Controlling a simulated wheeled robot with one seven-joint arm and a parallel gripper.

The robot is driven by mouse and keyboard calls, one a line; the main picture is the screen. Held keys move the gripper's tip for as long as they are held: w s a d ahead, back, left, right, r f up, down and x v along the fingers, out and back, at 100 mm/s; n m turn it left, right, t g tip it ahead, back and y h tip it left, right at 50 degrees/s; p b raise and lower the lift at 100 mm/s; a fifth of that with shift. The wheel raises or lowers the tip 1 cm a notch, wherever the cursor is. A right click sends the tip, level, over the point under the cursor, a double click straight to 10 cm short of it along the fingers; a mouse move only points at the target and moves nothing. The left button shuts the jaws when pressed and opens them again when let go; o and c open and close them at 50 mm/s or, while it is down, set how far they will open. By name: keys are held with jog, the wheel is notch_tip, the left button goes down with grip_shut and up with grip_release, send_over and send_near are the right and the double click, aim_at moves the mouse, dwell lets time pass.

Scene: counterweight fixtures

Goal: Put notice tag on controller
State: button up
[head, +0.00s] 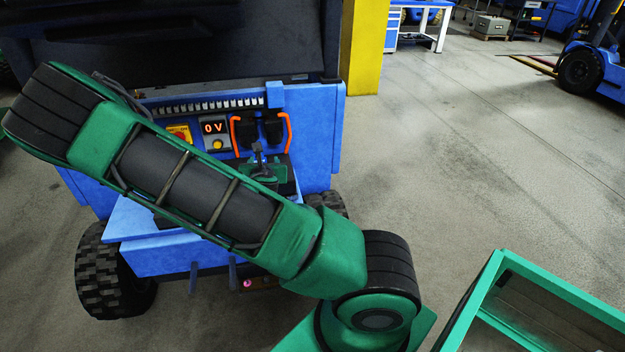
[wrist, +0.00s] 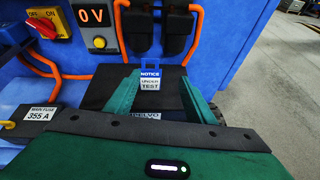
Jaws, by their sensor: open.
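The notice tag (wrist: 150,80) is a small white and blue card reading "NOTICE UNDER TEST" with a blue loop on top. It stands upright near the middle of the wrist view. My gripper (wrist: 157,88) is open, its green fingers on either side of the tag, with gaps visible. A black box (wrist: 98,90), perhaps the controller, lies behind and below the tag; a partly hidden label ending in "ELVO" shows below it. I cannot tell whether the tag touches the box. In the head view my gripper (head: 262,172) is over the blue cart's shelf, and the tag is not distinct.
The blue panel carries a "0 V" display (wrist: 95,15), a red switch (wrist: 42,28) and orange cables (wrist: 122,40) with black connectors. A "MAIN FUSE 355 A" label (wrist: 40,114) is at the left. A green frame (head: 490,275) stands at lower right.

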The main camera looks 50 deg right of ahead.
jog(key=s+d+r+m+g+y, duration=0.1)
jog(key=s+d+m+g, duration=0.25)
jog(key=s+m, duration=0.55)
jog(key=s+d+m+g+y, duration=0.1)
jog(key=s+d+m+g, duration=0.1)
jog(key=s+m+g, duration=0.65)
jog(key=s+a+r+m+y, duration=0.3)
jog(key=s+a+r+m, duration=0.3)
jog(key=s+r+m, duration=0.1)
jog(key=s+a+r+m+t+y, duration=0.1)
jog(key=s+a+r+m+y, duration=0.2)
jog(key=s+a+r+m, duration=0.3)
jog(key=s+r+m, duration=0.1)
jog(key=s+m, duration=0.2)
jog(key=s, duration=0.2)
jog(key=shift+a+y, duration=0.3)
jog(key=shift+a, duration=0.05)
jog(key=shift+m, duration=0.25)
jog(key=shift+w+f, duration=0.2)
jog(key=shift+w, duration=0.35)
